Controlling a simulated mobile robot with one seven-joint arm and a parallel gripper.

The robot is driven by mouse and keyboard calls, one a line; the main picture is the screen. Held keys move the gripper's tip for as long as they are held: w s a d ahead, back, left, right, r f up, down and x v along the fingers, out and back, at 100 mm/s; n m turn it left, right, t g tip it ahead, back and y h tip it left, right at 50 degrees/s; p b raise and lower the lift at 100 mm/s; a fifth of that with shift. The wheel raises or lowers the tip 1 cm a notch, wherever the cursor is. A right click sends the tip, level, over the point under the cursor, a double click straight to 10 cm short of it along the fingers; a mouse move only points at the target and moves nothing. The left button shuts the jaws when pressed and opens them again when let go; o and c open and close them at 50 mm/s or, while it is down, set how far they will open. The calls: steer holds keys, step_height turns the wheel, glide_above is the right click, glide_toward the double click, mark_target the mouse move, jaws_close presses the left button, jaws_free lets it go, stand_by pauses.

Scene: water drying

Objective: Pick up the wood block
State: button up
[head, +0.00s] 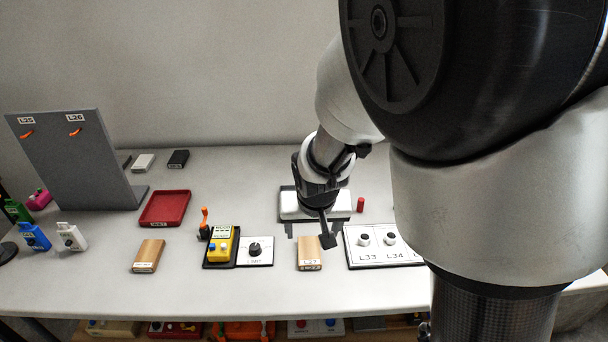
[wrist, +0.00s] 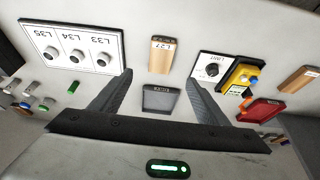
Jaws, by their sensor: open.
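One tan wood block (head: 309,250), with a white label reading L27, lies on the table near the middle front. It also shows in the wrist view (wrist: 161,56), beyond and between the fingertips. A second wood block (head: 149,254) lies farther left; it appears at the right edge of the wrist view (wrist: 298,80). My gripper (head: 326,238) is over the table just behind and right of the L27 block. In the wrist view its two fingers (wrist: 158,80) are spread wide, with nothing held between them. The arm partly hides the area behind the gripper.
A yellow device (head: 221,246) and a knob panel (head: 255,251) stand left of the L27 block. A white button panel (head: 372,258) is close on its right. A dark stand with a white top (head: 290,205) is behind. A red tray (head: 165,208) is farther left.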

steer(key=b, duration=0.3)
glide_above(309, 251)
steer(key=s, duration=0.3)
steer(key=f, duration=0.8)
steer(key=shift+w+d+f, duration=0.2)
steer(key=shift+w+f, duration=0.05)
steer(key=shift+f, duration=0.1)
steer(key=b+x, duration=0.2)
steer(key=x, duration=0.2)
steer(key=shift+s+a+f, duration=0.1)
steer(key=shift+s+f, duration=0.05)
steer(key=shift+w+f+b, duration=0.25)
steer(key=shift+f+b, duration=0.1)
steer(key=shift+f, duration=0.05)
steer(key=shift+r, duration=0.1)
steer(key=c, duration=1.2)
